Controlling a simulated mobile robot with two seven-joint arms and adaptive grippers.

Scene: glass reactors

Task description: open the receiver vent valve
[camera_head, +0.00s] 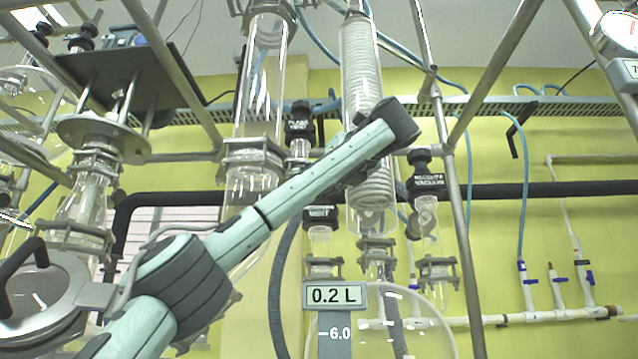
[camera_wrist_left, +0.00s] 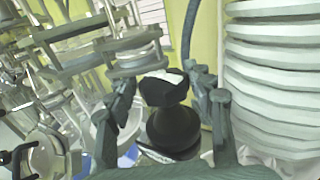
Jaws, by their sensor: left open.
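A black valve knob labelled VENT (camera_head: 320,214) sits on a glass neck left of the coiled glass condenser, partly covered by my left arm. In the left wrist view, a black knob (camera_wrist_left: 164,90) stands between the spread fingers of my left gripper (camera_wrist_left: 163,80), with a wider black part (camera_wrist_left: 173,131) nearer the camera. Its label is not readable, so I cannot tell for certain that it is the VENT knob. My left gripper is open, with a visible gap beside the knob. In the head view its fingers are hidden behind my arm's end. My right gripper is not in view.
The coiled condenser (camera_head: 363,70) stands close by my left arm and fills the right of the wrist view. A RECEIVER VACUUM knob (camera_head: 427,182) is to its right. Metal frame poles (camera_head: 455,190) and a glass receiver marked 0.2 L (camera_head: 336,296) are near.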

